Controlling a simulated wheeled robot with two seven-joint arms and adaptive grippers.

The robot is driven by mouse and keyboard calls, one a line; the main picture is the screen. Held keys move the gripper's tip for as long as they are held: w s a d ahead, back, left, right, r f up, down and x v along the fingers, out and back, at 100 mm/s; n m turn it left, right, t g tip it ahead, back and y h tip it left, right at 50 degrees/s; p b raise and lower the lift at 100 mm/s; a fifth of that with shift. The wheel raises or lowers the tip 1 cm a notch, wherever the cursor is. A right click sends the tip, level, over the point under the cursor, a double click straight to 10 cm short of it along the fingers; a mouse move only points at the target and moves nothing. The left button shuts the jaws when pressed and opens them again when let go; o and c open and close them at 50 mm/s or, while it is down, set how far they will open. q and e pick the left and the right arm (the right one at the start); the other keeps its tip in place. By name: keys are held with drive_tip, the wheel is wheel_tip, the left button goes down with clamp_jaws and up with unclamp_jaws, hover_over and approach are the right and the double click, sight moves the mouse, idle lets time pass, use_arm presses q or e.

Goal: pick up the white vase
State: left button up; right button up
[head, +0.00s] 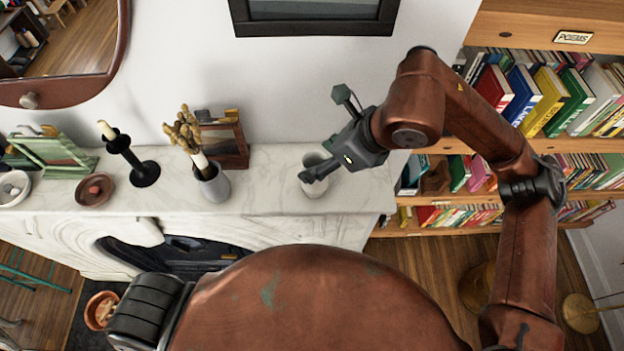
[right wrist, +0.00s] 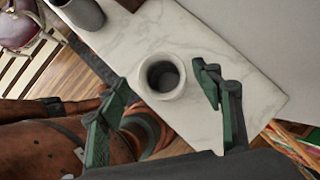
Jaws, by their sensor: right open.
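The white vase (head: 315,186) stands upright near the right end of the marble mantel. In the right wrist view the vase (right wrist: 174,92) shows from above as a round pale rim with a dark opening. My right gripper (head: 326,135) is above the vase in the head view, its near parts covering some of the vase. In the right wrist view my right gripper (right wrist: 158,95) is open, with one green finger on each side of the vase and visible gaps between. I cannot tell the fingertips' height against the rim. My left gripper is not in view.
A grey vase (head: 210,183) with dried stems stands left on the marble mantel (head: 262,195), by a brown frame (head: 226,142). A black candle holder (head: 144,172) and reddish bowl (head: 96,189) are farther left. A bookshelf (head: 470,225) stands right. Bare marble lies between the vases.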

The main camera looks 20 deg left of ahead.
drive_tip(key=shift+p+x, duration=0.3)
drive_tip(key=shift+x, duration=1.2)
drive_tip(key=shift+d, duration=0.1)
drive_tip(key=shift+c, duration=0.3)
clamp_jaws()
